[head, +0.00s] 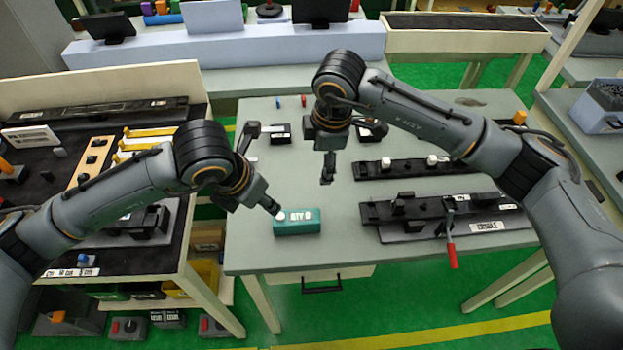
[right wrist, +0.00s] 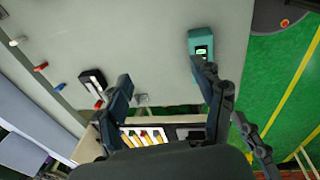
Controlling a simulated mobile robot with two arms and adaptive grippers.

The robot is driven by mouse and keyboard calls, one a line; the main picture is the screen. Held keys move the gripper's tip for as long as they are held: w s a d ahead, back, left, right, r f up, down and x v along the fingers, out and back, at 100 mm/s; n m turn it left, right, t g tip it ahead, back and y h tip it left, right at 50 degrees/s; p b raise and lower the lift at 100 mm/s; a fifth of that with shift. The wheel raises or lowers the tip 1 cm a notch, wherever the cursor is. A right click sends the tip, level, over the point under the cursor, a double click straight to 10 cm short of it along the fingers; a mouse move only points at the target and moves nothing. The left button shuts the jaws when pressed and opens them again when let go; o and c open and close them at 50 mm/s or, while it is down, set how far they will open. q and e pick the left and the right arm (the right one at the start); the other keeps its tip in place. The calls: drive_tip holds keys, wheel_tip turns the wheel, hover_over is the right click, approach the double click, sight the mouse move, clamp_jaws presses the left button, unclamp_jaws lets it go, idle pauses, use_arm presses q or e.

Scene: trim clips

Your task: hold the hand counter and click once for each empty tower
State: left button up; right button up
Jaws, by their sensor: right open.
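The hand counter, a teal box (head: 297,224) with a small display and a white button, sits near the table's front edge. It also shows at the top of the right wrist view (right wrist: 202,48). My left gripper (head: 272,206) points at the counter's button end, close to it; I cannot tell whether it touches or how its fingers stand. My right gripper (head: 328,172) is open and empty, pointing down above the table behind and right of the counter. Dark rails with upright blocks lie to the right: a back rail (head: 460,167) with white pieces and a front rail (head: 410,212).
A red-handled lever (head: 451,245) sticks out past the table's front edge. Small black holders (head: 281,138) stand toward the back. A side bench on the left carries a rack with yellow bars (head: 150,132). The table between counter and rails is clear.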

drive_tip(key=g, duration=0.2)
hover_over(312, 216)
drive_tip(key=shift+m+h, duration=0.4)
wheel_tip(312, 216, down, 14)
drive_tip(key=shift+f, duration=0.1)
drive_tip(key=c, duration=1.3)
use_arm(q)
clamp_jaws()
